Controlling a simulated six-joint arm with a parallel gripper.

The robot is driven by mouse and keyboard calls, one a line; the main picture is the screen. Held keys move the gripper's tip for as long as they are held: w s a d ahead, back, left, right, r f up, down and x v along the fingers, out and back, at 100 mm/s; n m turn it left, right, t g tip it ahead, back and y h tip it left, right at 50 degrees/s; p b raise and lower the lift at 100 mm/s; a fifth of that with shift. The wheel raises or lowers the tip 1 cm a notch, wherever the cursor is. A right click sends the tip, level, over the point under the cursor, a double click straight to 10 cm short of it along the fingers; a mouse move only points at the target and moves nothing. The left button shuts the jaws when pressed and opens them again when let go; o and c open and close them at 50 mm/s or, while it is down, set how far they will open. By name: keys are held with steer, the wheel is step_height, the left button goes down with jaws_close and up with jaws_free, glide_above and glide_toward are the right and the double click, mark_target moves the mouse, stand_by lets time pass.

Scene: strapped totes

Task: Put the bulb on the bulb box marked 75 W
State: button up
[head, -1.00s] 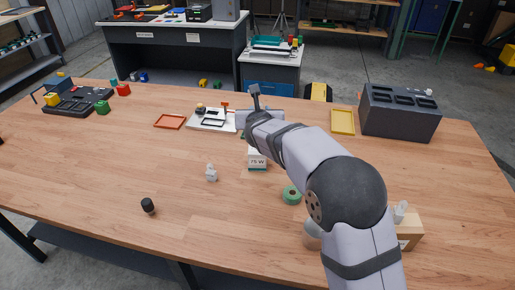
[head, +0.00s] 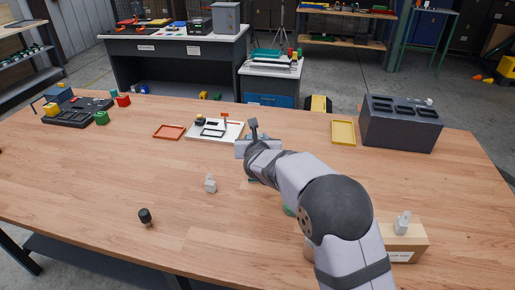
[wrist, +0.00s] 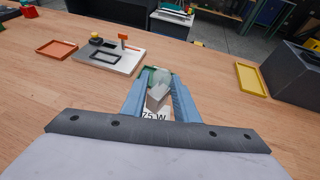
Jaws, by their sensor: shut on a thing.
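In the wrist view, my gripper (wrist: 160,82) is shut on the bulb (wrist: 159,76), which shows as a pale, glassy shape with a whitish part between the blue fingers. The bulb box marked 75 W (wrist: 153,115) shows its printed label just below, between the fingers. I cannot tell whether the bulb touches the box. In the head view, my gripper (head: 250,152) is over the middle of the table. It hides the bulb and nearly all of the box.
A white fitting (head: 210,184) and a dark-topped piece (head: 145,216) stand to the left. A wooden box (head: 408,240) with a white fitting on top is at right front. An orange tray (head: 168,132), yellow tray (head: 343,132) and grey bin (head: 400,125) lie farther back.

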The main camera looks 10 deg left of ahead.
steer(key=shift+f, duration=1.75)
steer(key=shift+f+b, duration=0.2)
steer(key=shift+b, duration=0.1)
steer(key=o, duration=1.1)
steer(key=shift+c, duration=0.2)
steer(key=shift+r, duration=0.2)
steer(key=shift+s, duration=0.1)
steer(key=b+v, duration=0.2)
steer(key=v, duration=1)
